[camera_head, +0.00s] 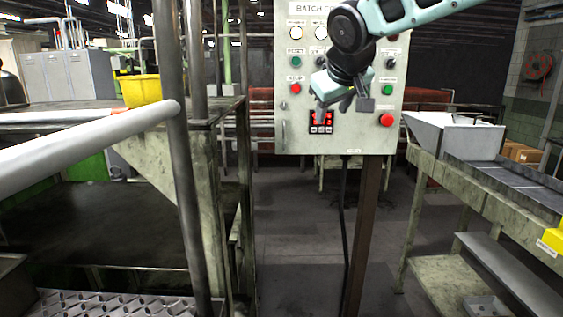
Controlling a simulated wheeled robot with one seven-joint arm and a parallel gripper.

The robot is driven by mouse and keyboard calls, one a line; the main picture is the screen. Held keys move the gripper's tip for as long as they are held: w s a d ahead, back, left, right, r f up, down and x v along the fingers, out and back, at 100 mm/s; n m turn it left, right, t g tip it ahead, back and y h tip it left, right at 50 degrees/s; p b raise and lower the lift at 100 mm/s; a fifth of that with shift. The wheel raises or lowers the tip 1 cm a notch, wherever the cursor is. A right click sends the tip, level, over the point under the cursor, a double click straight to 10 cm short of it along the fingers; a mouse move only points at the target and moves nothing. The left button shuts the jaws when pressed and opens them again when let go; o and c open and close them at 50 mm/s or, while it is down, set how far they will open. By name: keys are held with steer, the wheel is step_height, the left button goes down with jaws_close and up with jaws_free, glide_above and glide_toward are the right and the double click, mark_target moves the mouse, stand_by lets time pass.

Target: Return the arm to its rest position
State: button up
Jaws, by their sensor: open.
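My arm reaches in from the upper right in the head view, with teal and dark links. My gripper (346,105) hangs in front of the pale control panel (291,135), with its fingers spread and nothing between them. It covers part of the panel's middle, near the red-lit display (321,121). Whether the fingers touch the panel cannot be told from this view.
A large red button (386,120) is right of my gripper. The panel stands on a brown post (362,230). A metal rail (90,145) and upright pole are at left. A grey hopper (460,135) sits on the right bench. Open floor lies between.

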steer(key=s+a+f+n+g+y, duration=0.1)
steer(key=s+f+g, duration=0.2)
steer(key=s+f, duration=0.6)
steer(key=s+a+f+n+g, duration=0.15)
steer(key=s+f, duration=0.45)
steer(key=s, duration=0.6)
steer(key=s+d+f+g, duration=0.2)
steer(key=s+f, duration=0.3)
steer(key=s, duration=0.4)
steer(key=s+d+f+g, duration=0.2)
steer(key=s+f, duration=0.3)
steer(key=s, duration=0.4)
steer(key=shift+d+h, duration=0.3)
steer(key=shift+d, duration=0.35)
steer(key=shift+g, duration=0.25)
